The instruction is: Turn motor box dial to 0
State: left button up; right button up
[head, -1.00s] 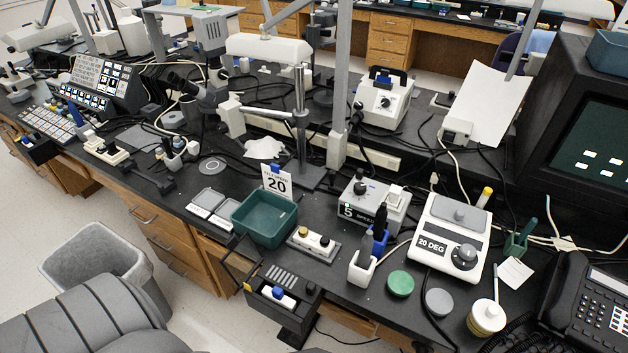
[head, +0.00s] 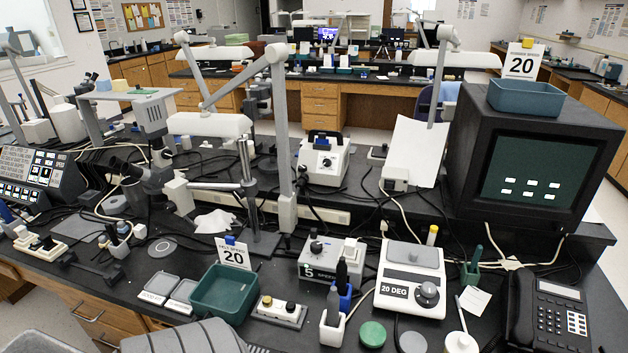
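A grey box (head: 331,268) with a label reading "5" and "SPEED" stands at the front middle of the black bench in the head view. I take it to be the motor box. Its black dial (head: 317,246) is on top at the left; its pointer is too small to read. A white switch-like block sits on its right. Pens in a white and blue holder stand just in front of its right side.
A white "20 DEG" box (head: 411,287) with its own knob stands to the right. A green bin (head: 224,312) with a "20" card is left. A white dial box (head: 323,172) stands behind, and a black monitor (head: 463,190) right. Cables crowd the bench.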

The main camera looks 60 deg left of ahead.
aim_at(316, 246)
jog(key=z, duration=0.05)
jog(key=k, duration=0.45)
jog(key=u, duration=0.75)
